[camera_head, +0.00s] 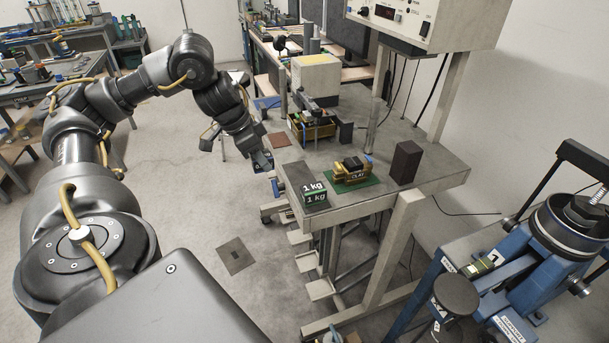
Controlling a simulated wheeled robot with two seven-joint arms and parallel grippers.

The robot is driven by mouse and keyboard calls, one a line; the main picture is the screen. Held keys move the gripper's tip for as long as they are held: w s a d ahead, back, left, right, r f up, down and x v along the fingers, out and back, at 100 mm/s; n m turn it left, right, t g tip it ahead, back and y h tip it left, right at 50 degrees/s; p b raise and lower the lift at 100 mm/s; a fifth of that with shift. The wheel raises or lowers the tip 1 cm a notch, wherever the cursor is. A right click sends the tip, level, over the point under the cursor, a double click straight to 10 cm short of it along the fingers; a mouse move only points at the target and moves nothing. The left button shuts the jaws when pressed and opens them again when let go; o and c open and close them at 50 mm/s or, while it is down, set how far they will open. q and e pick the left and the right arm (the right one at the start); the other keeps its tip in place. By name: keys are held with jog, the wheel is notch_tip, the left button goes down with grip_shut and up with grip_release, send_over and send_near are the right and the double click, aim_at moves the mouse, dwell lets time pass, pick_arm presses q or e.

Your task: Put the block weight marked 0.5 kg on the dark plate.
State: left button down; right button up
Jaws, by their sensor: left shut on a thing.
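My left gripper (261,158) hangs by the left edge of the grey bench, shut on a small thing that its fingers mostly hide. I cannot read any marking on it. A dark plate (293,173) lies at the bench's front left corner. A dark green block weight marked 1 kg (315,194) stands at the plate's front right; I cannot tell how much of it rests on the plate. No 0.5 kg marking is legible. My right gripper is not in view.
A post and control box (415,20) rise behind. Blue machinery (540,255) stands right.

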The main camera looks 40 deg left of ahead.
pick_arm(q)
jog(key=shift+a, duration=0.2)
jog(key=w+d+f+b, duration=0.1)
jog(key=w+f, duration=0.3)
jog(key=w, duration=0.5)
jog(key=b, duration=0.2)
send_near(308, 180)
jog(key=shift+w+d+f, duration=0.35)
jog(key=shift+d+f, duration=0.15)
jog(key=shift+d, duration=0.05)
jog(key=shift+w+f, duration=0.4)
jog(key=shift+w, duration=0.1)
jog(key=shift+w+f+p, duration=0.2)
jog(key=shift+f+p, duration=0.35)
jog(key=shift+f, duration=1.3)
